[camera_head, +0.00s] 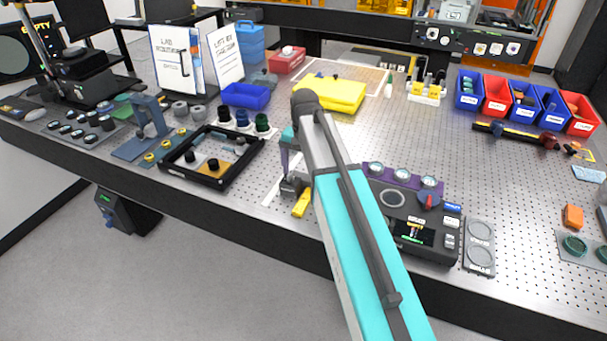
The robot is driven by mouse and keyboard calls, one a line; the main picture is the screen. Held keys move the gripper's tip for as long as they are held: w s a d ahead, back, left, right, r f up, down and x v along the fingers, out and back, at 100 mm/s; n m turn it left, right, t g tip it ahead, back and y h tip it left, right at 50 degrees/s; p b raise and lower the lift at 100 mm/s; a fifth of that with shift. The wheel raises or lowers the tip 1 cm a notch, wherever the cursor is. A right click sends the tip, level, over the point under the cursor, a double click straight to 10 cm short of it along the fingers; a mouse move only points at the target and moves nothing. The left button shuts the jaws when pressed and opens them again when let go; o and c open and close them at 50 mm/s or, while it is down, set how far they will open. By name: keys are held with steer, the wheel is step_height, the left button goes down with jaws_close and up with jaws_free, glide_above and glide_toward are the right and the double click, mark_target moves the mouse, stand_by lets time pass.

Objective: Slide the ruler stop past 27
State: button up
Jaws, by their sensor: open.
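A pale, narrow strip (271,197) that looks like a ruler lies on the perforated table, left of my arm near the front edge. Its markings are too small to read, so I cannot tell where 27 is. My gripper (294,186) is low over the table, just right of this strip; it is small and dark here, and I see nothing held in it. A small yellow block (302,204) sits right beside and in front of my gripper. I cannot tell whether this block is the ruler stop, or whether my gripper touches it. My arm hides the table behind it.
A black frame tray (246,158) stands left of my gripper. A dark control box (437,252) with a red knob stands to the right of my arm. A yellow cloth (345,94) lies behind. Red and blue bins (497,96) stand at the back right.

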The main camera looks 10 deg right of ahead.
steer(key=shift+c, duration=0.5)
steer(key=c, duration=1.4)
steer(key=shift+a, duration=0.1)
steer(key=shift+w, duration=0.15)
steer(key=w+d, duration=0.3)
steer(key=w, duration=0.2)
steer(key=w+d, duration=0.7)
steer(key=w, duration=0.2)
steer(key=shift+w+d, duration=0.3)
steer(key=shift+d, duration=0.05)
steer(key=o, duration=1.5)
